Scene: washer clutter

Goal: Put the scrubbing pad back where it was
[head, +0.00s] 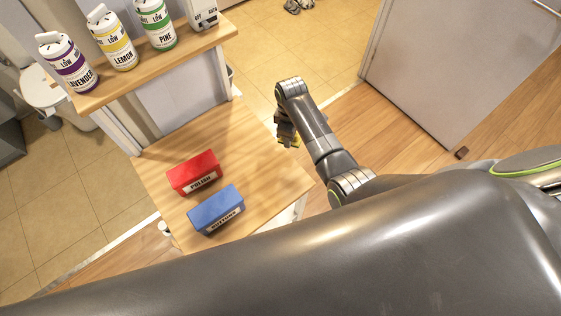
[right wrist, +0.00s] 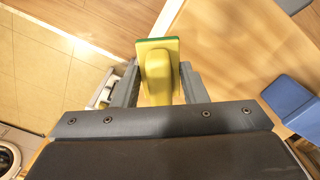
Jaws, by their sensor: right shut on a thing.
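The scrubbing pad is a yellow block with a green edge and a rounded yellow grip; it shows in the right wrist view (right wrist: 158,72). My right gripper (right wrist: 158,82) is shut on it, with a grey finger on each side. In the head view my right gripper (head: 287,135) is beside the right edge of the wooden table (head: 240,140), and only a little yellow of the pad shows there. How high it is above the table is hard to tell. My left gripper is not in view.
A red box (head: 194,172) and a blue box (head: 216,209) stand on the table. A raised shelf (head: 190,59) behind holds lavender (head: 68,62), lemon (head: 113,38) and pine (head: 156,24) bottles. The table's right part is clear. A grey door (head: 460,60) stands at the right.

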